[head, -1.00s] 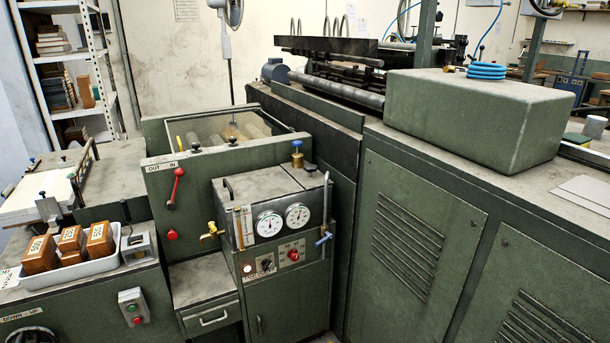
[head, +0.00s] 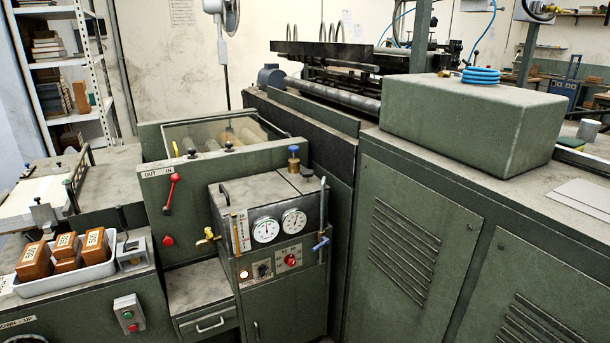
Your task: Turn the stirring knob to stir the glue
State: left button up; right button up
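The grey-green glue unit (head: 228,287) stands in the middle of the head view. Its front panel has a small black knob (head: 263,270) with a pale surround, a red knob (head: 291,260) right of it and a lit white button (head: 244,274) at the left. The panel lettering is too small to read, so I cannot tell from it which knob is for stirring. Two round white gauges, the left gauge (head: 265,230) and the right gauge (head: 294,222), sit above the knobs. Neither of my grippers is in view.
A red lever (head: 171,193) marked OUT/IN is on the panel behind. A brass tap (head: 207,238) and a blue-handled valve (head: 321,243) stick out at the unit's sides. A white tray (head: 65,283) of brown blocks stands left. A large green cabinet (head: 415,245) fills the right.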

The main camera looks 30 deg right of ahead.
aim_at(306, 173)
jog(key=i+l, duration=0.2)
jog(key=i, duration=0.3)
jog(key=i+l+z, duration=0.15)
jog(key=i, duration=0.35)
